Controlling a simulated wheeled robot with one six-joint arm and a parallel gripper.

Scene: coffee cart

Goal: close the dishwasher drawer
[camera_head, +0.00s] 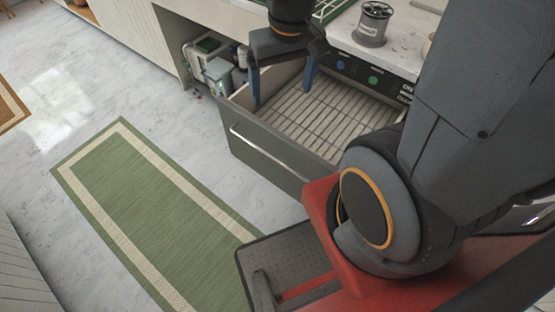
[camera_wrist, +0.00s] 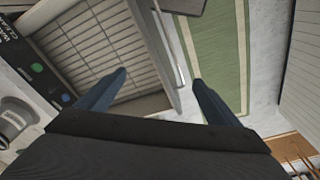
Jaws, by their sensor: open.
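The dishwasher drawer (camera_head: 250,155) is pulled out from under the counter, showing its empty slatted floor. A pale bar handle (camera_head: 262,148) runs along its grey front. The drawer also fills the upper left of the wrist view (camera_wrist: 105,38). My gripper (camera_head: 282,97) is open and empty, pointing down near the drawer's left end. In the wrist view my gripper (camera_wrist: 160,77) has one finger over the drawer's inside and the other on the outer side, with the front wall showing between them. Whether either finger touches the drawer cannot be told.
The control panel (camera_head: 362,76) with blue and green buttons sits behind the drawer, under the white counter. A metal canister (camera_head: 373,24) stands on the counter. Small machines (camera_head: 212,68) sit in an open bay left of the drawer. A green rug (camera_head: 150,205) lies on the clear floor before it.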

